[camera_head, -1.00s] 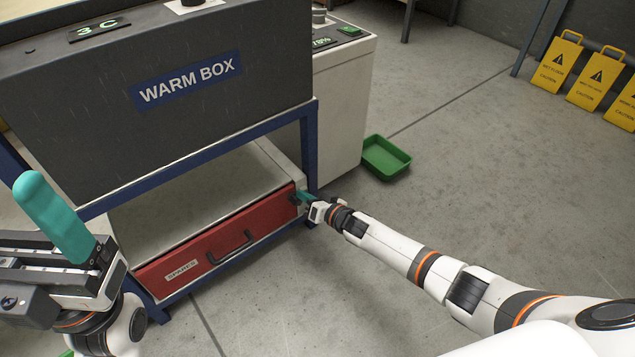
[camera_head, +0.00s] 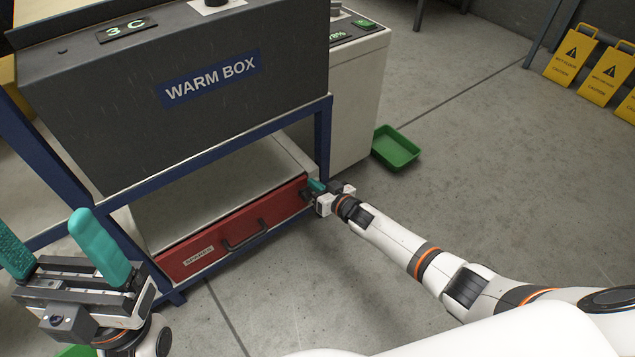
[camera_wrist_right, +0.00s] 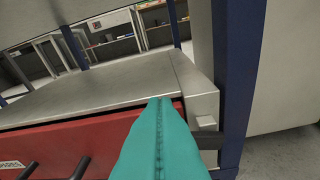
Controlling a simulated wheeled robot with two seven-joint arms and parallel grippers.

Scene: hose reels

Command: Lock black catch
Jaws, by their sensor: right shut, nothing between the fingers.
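The red drawer (camera_head: 215,240) with a black handle and a SPARES label sits under the warm box. A small black part (camera_head: 306,195), which looks like the black catch, is at its right end. In the right wrist view a dark bar (camera_wrist_right: 234,142) shows beside a small grey block (camera_wrist_right: 206,123) on the frame's corner. My right gripper (camera_head: 316,185) is shut and empty at that corner; its teal fingers (camera_wrist_right: 160,102) point over the drawer's top edge, left of the block. Whether they touch anything is unclear. My left gripper (camera_head: 42,222) is open and empty at the lower left.
The dark warm box (camera_head: 150,120) stands on a blue frame (camera_head: 322,140) above the drawer. A light cabinet (camera_head: 358,100) stands right of it. A green tray (camera_head: 396,148) lies on the floor. Yellow caution signs (camera_head: 570,60) stand far right. The floor in front is clear.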

